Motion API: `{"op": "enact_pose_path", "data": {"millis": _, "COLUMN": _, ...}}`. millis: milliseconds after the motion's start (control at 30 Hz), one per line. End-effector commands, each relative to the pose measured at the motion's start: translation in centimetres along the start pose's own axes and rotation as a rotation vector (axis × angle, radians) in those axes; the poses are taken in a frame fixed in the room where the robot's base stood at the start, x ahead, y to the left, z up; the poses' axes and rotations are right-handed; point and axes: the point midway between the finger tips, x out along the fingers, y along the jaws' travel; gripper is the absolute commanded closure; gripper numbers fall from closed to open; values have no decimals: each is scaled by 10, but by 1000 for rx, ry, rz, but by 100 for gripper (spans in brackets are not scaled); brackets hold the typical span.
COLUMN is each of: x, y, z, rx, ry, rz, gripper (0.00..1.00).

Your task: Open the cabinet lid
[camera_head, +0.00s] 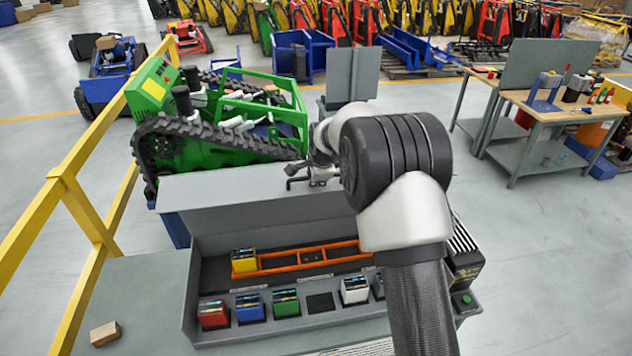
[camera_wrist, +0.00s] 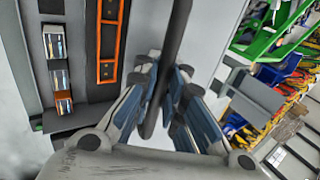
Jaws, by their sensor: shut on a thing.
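The grey cabinet (camera_head: 190,290) stands in front of me with its lid (camera_head: 240,188) swung up, so the inside shows. The lid leans upright along the cabinet's far side. My gripper (camera_head: 318,177) is at the lid's upper edge, right of its middle, partly hidden behind my wrist. In the wrist view my gripper (camera_wrist: 160,88) is shut on a dark bar-shaped handle (camera_wrist: 179,40) that runs between the fingers. The lid's pale face (camera_wrist: 205,40) lies behind it.
Inside the cabinet are an orange rack (camera_head: 290,260) and yellow (camera_head: 244,261), red (camera_head: 212,315), blue (camera_head: 249,307), green (camera_head: 285,302) and white (camera_head: 354,290) blocks. A green tracked carrier (camera_head: 215,125) stands close behind the lid. A yellow railing (camera_head: 70,185) runs at left.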

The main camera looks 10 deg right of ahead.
Motion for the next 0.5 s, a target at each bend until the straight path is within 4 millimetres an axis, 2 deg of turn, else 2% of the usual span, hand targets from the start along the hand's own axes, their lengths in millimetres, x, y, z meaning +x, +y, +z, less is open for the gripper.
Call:
{"op": "enact_pose_path", "data": {"millis": 367, "x": -3, "y": -3, "z": 0, "rx": -2, "ry": 0, "rz": -6, "gripper": 100}}
{"op": "enact_pose_path", "data": {"millis": 400, "x": -3, "y": -3, "z": 0, "rx": -2, "ry": 0, "rz": -6, "gripper": 89}}
{"op": "enact_pose_path", "data": {"millis": 500, "x": -3, "y": -3, "z": 0, "rx": -2, "ry": 0, "rz": -5, "gripper": 82}}
